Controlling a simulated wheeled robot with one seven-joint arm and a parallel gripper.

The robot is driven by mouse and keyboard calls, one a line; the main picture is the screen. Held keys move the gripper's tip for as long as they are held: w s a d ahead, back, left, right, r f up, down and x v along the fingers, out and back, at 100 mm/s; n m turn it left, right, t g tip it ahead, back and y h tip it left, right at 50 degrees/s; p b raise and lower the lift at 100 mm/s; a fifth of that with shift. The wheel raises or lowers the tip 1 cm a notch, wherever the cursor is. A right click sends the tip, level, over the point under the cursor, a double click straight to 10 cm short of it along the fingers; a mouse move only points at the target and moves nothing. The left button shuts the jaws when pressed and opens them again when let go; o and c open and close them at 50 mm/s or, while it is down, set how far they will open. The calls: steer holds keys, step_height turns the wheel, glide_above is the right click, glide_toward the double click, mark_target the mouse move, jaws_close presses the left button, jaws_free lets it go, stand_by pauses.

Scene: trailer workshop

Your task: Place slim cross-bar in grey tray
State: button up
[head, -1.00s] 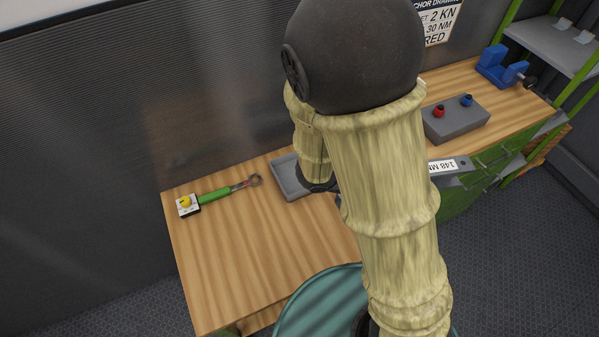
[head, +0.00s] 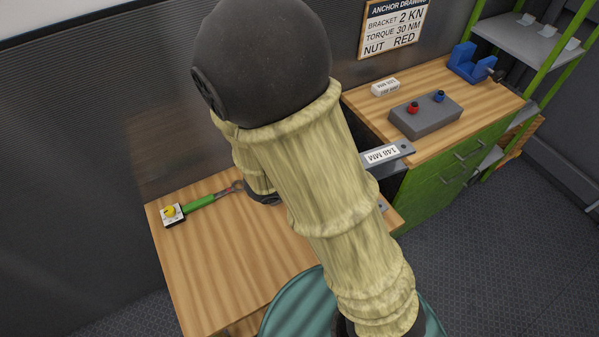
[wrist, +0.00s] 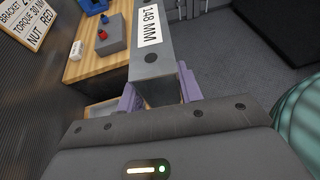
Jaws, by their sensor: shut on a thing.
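A grey flat bar with a white "148 MM" label (head: 403,150) juts out to the right from behind my arm in the head view. In the wrist view the bar (wrist: 150,62) lies between the purple fingers of my gripper (wrist: 160,90), which is shut on it. The bar reaches away from the gripper, above the gap beside the green cabinet. In the head view my arm hides the gripper.
A green-handled wrench (head: 200,202) and a yellow-knobbed block (head: 171,213) lie on the near bench (head: 230,265). A grey box with red and blue knobs (head: 426,117), a white block (head: 385,87) and a blue vise (head: 468,65) stand on the right bench.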

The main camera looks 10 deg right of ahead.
steer(key=w+a+f+b, duration=0.2)
steer(key=w+f+b, duration=0.9)
steer(key=w, duration=0.4)
steer(key=w+a+f+n+t+b, duration=0.1)
steer(key=w+a+f+b, duration=0.2)
steer(key=w+f+b, duration=0.9)
steer(key=w+f, duration=0.1)
steer(key=w, duration=0.2)
steer(key=shift+t, duration=0.3)
steer(key=shift+s, duration=0.1)
steer(key=shift+f+b, duration=0.6)
steer(key=shift+f, duration=2.5)
steer(key=shift+f+b, duration=0.4)
steer(key=shift+f, duration=1.45)
steer(key=shift+f, duration=0.1)
